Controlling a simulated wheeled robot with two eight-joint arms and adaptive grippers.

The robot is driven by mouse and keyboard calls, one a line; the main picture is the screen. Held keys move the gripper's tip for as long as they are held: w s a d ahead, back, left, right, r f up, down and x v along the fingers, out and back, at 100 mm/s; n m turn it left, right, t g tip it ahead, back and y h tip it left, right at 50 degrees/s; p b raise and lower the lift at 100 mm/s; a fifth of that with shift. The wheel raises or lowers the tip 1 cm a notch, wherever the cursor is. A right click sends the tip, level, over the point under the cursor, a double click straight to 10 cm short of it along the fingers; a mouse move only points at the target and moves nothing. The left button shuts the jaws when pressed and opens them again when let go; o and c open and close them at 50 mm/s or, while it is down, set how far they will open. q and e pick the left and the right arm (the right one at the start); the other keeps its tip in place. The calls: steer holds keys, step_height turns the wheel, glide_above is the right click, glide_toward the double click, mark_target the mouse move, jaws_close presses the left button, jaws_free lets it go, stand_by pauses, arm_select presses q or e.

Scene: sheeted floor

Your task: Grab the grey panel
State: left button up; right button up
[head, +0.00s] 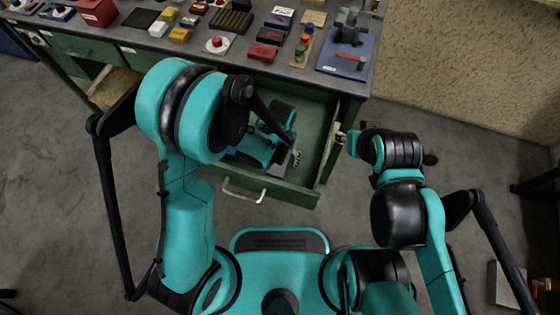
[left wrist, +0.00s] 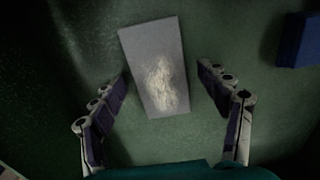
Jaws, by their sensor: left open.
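The grey panel (left wrist: 152,45) is a flat rectangle with a pale scuffed patch, lying on the green drawer bottom in the left wrist view. My left gripper (left wrist: 163,75) is open, with one finger on each side of the panel's near part and a gap to each edge.
A blue object (left wrist: 298,40) lies in the drawer right of the panel. The workbench (head: 215,60) above carries several blocks, buttons and a vise on a blue mat (head: 336,62). The drawer front with its handle (head: 243,192) stands out over the floor.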

arm_select(q)
steer(key=shift+r, duration=0.1)
steer(key=c, duration=1.5)
steer(key=shift+o, duration=0.2)
